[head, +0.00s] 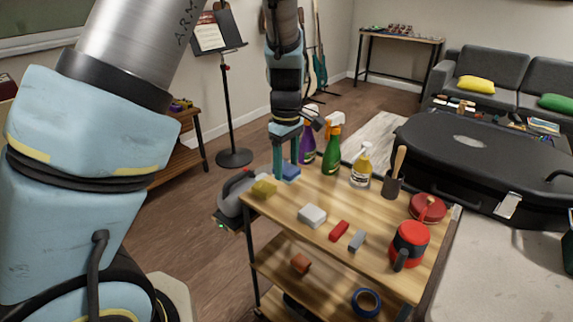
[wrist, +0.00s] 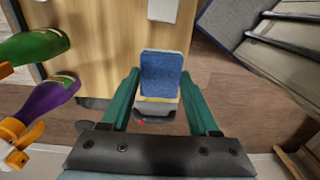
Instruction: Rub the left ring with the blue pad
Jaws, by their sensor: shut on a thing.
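The blue pad (head: 291,172) is over the cart top's far left edge. My gripper (head: 287,168) points down with its teal fingers shut on the pad. In the wrist view, the pad (wrist: 161,75) sits between the two fingertips (wrist: 161,80). I cannot tell whether the pad touches the wood. The black case (head: 440,150) at the right has a pale patch (head: 470,141) on its lid. I cannot make out a clear left ring.

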